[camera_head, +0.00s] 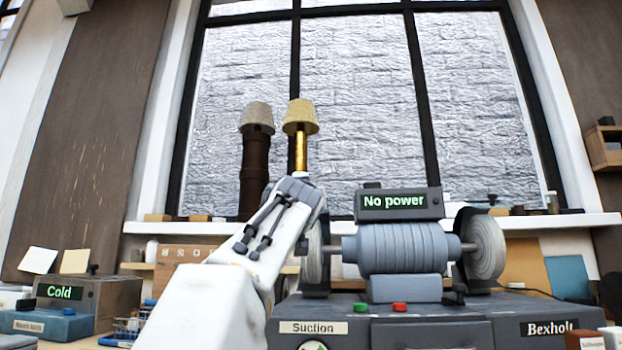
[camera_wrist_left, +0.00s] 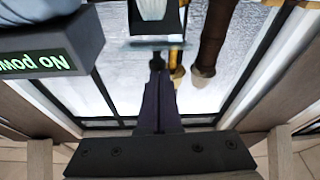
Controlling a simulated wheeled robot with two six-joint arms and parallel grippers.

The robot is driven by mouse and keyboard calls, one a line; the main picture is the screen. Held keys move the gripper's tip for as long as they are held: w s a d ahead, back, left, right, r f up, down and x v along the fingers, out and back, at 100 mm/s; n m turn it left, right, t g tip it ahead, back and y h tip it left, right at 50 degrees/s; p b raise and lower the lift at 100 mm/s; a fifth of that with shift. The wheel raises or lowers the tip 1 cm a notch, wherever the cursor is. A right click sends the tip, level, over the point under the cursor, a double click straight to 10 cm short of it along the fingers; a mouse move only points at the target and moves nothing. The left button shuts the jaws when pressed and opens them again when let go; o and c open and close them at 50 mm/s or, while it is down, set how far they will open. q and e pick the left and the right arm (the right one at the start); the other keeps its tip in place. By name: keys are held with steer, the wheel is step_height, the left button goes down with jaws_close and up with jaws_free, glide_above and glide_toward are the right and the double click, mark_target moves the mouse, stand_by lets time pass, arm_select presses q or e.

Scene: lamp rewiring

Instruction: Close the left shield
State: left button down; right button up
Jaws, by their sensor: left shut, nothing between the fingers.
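The grinder (camera_head: 405,250) has a left wheel (camera_head: 313,255) and a right wheel (camera_head: 485,247). My left arm reaches up from the bottom, and my left gripper (camera_head: 305,192) is above and in front of the left wheel, covering its upper part. In the left wrist view my left gripper (camera_wrist_left: 158,78) is shut and empty. Beyond its fingertips is a thin grey-edged plate (camera_wrist_left: 165,43), which looks like the left shield, with the pale wheel (camera_wrist_left: 152,8) behind it. A small gap seems to separate fingertips and plate; contact is uncertain. In the head view the shield is hidden. My right gripper is not in view.
A "No power" display (camera_head: 393,203) stands above the grinder's middle, close to my left gripper. The base (camera_head: 430,325) has green and red buttons. Two lamps (camera_head: 256,150) (camera_head: 300,130) stand behind, by the window. A "Cold" box (camera_head: 90,293) is at left.

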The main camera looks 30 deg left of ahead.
arm_select(q)
steer(key=b+v, duration=0.3)
steer(key=v, duration=0.6)
steer(key=shift+s, duration=0.3)
steer(key=shift+r, duration=0.1)
